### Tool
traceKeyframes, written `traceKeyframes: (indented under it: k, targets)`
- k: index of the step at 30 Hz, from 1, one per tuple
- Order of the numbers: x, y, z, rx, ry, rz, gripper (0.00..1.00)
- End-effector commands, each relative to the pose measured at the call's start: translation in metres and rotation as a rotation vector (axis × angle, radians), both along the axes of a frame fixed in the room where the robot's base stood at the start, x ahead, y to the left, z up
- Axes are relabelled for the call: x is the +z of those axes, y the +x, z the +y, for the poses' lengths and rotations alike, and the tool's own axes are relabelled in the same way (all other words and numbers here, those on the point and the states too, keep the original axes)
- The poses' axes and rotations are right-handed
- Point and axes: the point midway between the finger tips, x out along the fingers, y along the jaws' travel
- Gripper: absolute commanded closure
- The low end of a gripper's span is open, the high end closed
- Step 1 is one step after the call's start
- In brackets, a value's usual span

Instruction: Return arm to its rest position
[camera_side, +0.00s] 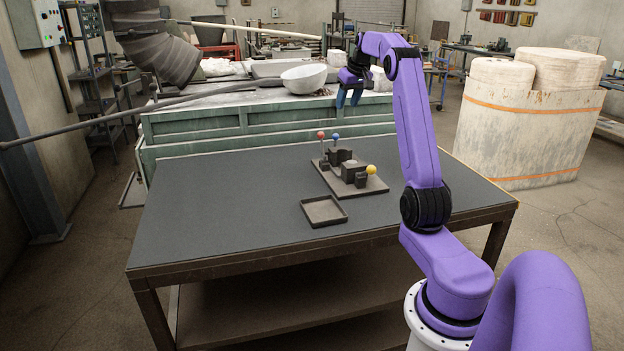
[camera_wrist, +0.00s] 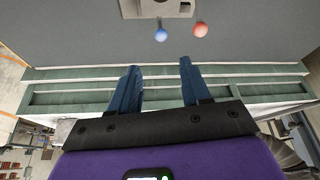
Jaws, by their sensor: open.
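My purple arm bends high over the right part of the dark table (camera_side: 220,215). My gripper (camera_side: 348,96) has blue fingers that point down, above the table's far edge near the green bench behind. In the wrist view my gripper (camera_wrist: 158,78) is open, with nothing between its fingers. A dark control block (camera_side: 350,178) with a red knob (camera_side: 321,135), a blue knob (camera_side: 336,138) and a yellow knob (camera_side: 371,169) stands on the table, apart from the gripper. In the wrist view the blue knob (camera_wrist: 161,35) and red knob (camera_wrist: 200,29) show beyond the fingertips.
A shallow empty tray (camera_side: 324,211) lies on the table in front of the block. A green bench (camera_side: 240,124) with a white bowl (camera_side: 304,78) stands behind the table. A long dark rod (camera_side: 110,130) extends in from the left. The table's left half is clear.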

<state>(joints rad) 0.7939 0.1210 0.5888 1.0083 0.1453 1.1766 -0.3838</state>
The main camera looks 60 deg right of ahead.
Motion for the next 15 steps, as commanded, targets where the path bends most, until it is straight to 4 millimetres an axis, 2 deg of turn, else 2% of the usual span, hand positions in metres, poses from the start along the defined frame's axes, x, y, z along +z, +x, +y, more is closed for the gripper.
traceKeyframes:
  k: [4, 7, 11, 12, 15]
  targets:
    - [0.0, 0.011, 0.016, 0.03, 0.005, 0.004, 0.53]
    - [-0.001, 0.032, 0.051, 0.096, 0.015, 0.013, 0.53]
    - [-0.004, 0.062, 0.124, 0.222, 0.034, 0.038, 0.53]
    - [-0.005, 0.069, 0.148, 0.264, 0.039, 0.047, 0.53]
    - [-0.009, 0.079, 0.207, 0.365, 0.051, 0.068, 0.53]
